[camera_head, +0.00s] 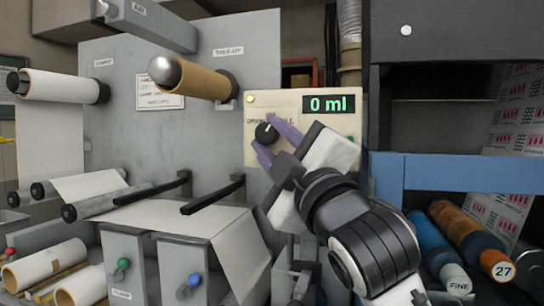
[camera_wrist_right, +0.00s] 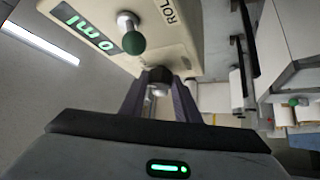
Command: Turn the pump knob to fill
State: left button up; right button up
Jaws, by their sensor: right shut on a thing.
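The pump panel (camera_head: 290,105) is a cream box with a green display (camera_head: 328,104) reading 0 ml. The black pump knob (camera_head: 265,134) sits on its front, under lettering partly hidden by a finger; the end "LL" shows. A small pale mark on the knob seems to point up, slightly right. My right gripper (camera_head: 263,132) has its purple fingers on either side of the knob, shut on it. In the right wrist view the knob (camera_wrist_right: 157,77) sits between the fingertips (camera_wrist_right: 158,88). My left gripper is not in view.
A green push knob (camera_wrist_right: 132,43) stands out from the panel close to my right gripper. A tan roll (camera_head: 200,79) on a spindle sticks out left of the panel. Lower left are a green knob (camera_head: 123,264) and a blue knob (camera_head: 194,280). A blue-edged shelf (camera_head: 450,172) stands at right.

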jog(key=shift+a+f+m+t+h+b, duration=0.15)
jog(key=shift+m+t+h+b, duration=0.1)
jog(key=shift+m+t+b, duration=0.35)
jog(key=shift+f+m+t+h+b, duration=0.1)
jog(key=shift+m+t+h+b, duration=0.2)
jog(key=shift+m+b, duration=0.45)
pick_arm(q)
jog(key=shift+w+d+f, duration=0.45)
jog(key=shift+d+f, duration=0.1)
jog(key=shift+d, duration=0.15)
pick_arm(e)
jog(key=shift+m, duration=0.25)
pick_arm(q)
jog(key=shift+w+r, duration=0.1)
pick_arm(e)
jog(key=shift+r, duration=0.1)
jog(key=o, duration=1)
jog(key=shift+o, duration=0.2)
jog(key=shift+t, duration=0.3)
